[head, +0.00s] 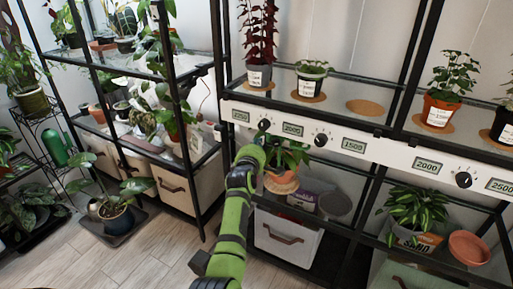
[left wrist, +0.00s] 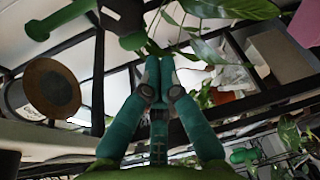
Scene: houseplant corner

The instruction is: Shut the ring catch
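My left gripper (head: 261,140) reaches up to the front of the middle rack, just above a potted plant (head: 288,156) and close below a dark knob (head: 264,124) on the white panel. In the left wrist view its two green fingers (left wrist: 160,62) come together at the tips, with nothing clearly visible between them. Just beyond the tips are thin stems and broad leaves (left wrist: 225,8), and a dark block (left wrist: 122,14) with green parts beside it. I cannot make out a ring catch for certain in either view. My right gripper is not in view.
A glass shelf above carries potted plants and a bare cork mat (head: 365,107). The white panel (head: 382,147) has displays and knobs. A fabric bin (head: 286,238) stands below. Black rack posts stand around the arm. The wooden floor (head: 150,262) at left front is clear.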

